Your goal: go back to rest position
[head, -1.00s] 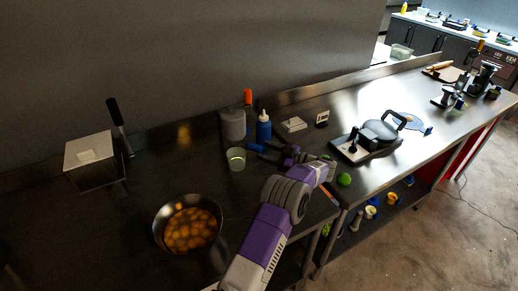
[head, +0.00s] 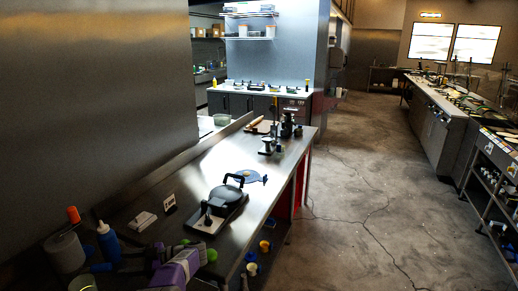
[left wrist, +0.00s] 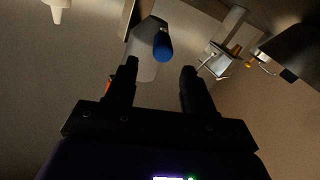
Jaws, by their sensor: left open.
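My left gripper (left wrist: 159,80) shows in the left wrist view with its two dark fingers apart and nothing between the tips. A blue-ended object and a grey shape lie beyond the fingertips. In the head view my purple left arm comes in at the bottom left. Its dark gripper (head: 150,258) is low over the near counter, close to the blue squeeze bottle (head: 108,243). The fingertips are hard to make out there. My right gripper is in neither view.
On the steel counter (head: 150,199) stand a grey canister (head: 66,252), a white box (head: 142,221), a small sign (head: 169,202) and a black press (head: 225,203). A lime (head: 211,254) lies near the front edge. Open floor (head: 360,210) lies to the right.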

